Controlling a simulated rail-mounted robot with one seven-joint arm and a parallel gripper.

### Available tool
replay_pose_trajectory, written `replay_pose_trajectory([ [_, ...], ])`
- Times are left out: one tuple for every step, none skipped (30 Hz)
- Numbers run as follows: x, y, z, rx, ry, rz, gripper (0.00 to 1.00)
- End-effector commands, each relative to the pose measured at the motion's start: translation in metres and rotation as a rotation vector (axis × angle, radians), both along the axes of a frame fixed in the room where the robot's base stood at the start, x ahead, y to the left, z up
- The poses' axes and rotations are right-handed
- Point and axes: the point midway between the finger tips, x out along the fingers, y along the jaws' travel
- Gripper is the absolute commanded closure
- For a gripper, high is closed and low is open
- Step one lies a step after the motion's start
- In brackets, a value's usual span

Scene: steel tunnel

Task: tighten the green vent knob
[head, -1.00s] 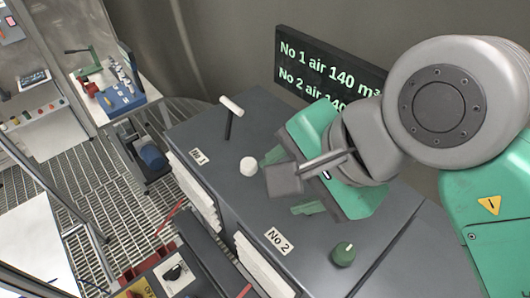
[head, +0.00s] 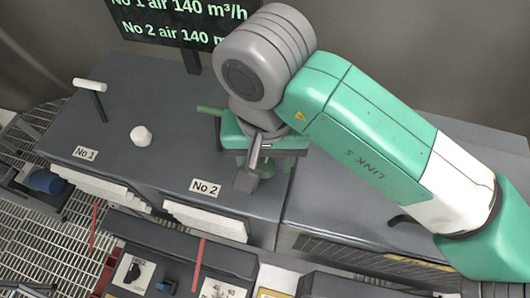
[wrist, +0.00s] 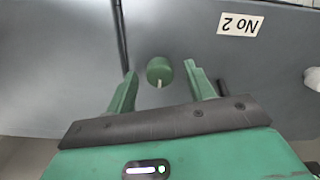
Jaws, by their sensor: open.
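The green vent knob (wrist: 159,70) is a round green cap with a pale pointer mark, on the dark grey cabinet top beside the "No 2" label (wrist: 240,25). In the wrist view it appears between the two green fingers of my gripper (wrist: 160,80), near their tips, with a gap on each side. My gripper is open and holds nothing. In the head view my gripper (head: 256,152) hangs over the No 2 cabinet, and its body hides most of the knob. I cannot tell how far above the knob the fingertips are.
A white knob (head: 141,136) stands on the No 1 side, with a white-handled lever (head: 90,86) behind it. The black air display (head: 165,22) is at the back. Papers fill slots (head: 205,216) along the front, above a control panel (head: 140,270).

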Motion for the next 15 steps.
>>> replay_pose_trajectory([
  [0.0000,0.0000,-0.0002,0.000,0.000,0.000,0.47],
  [0.0000,0.0000,-0.0002,0.000,0.000,0.000,0.47],
  [0.0000,0.0000,-0.0002,0.000,0.000,0.000,0.47],
  [0.0000,0.0001,-0.0001,0.000,0.000,0.000,0.47],
  [0.0001,0.0001,-0.0001,0.000,0.000,0.000,0.48],
  [0.0000,0.0001,-0.0001,0.000,0.000,0.000,0.56],
  [0.0000,0.0001,0.0000,0.000,0.000,0.000,0.62],
  [0.0001,0.0001,0.0000,0.000,0.000,0.000,0.68],
  [0.0001,0.0001,0.0000,0.000,0.000,0.000,0.76],
  [0.0001,0.0002,0.0001,0.000,0.000,0.000,0.82],
  [0.0001,0.0002,0.0001,0.000,0.000,0.000,0.88],
  [0.0001,0.0002,0.0001,0.000,0.000,0.000,0.91],
  [0.0001,0.0002,0.0001,0.000,0.000,0.000,0.91],
  [0.0001,0.0002,0.0001,0.000,0.000,-0.001,0.91],
  [0.0001,0.0002,0.0000,0.000,0.000,-0.002,0.91],
])
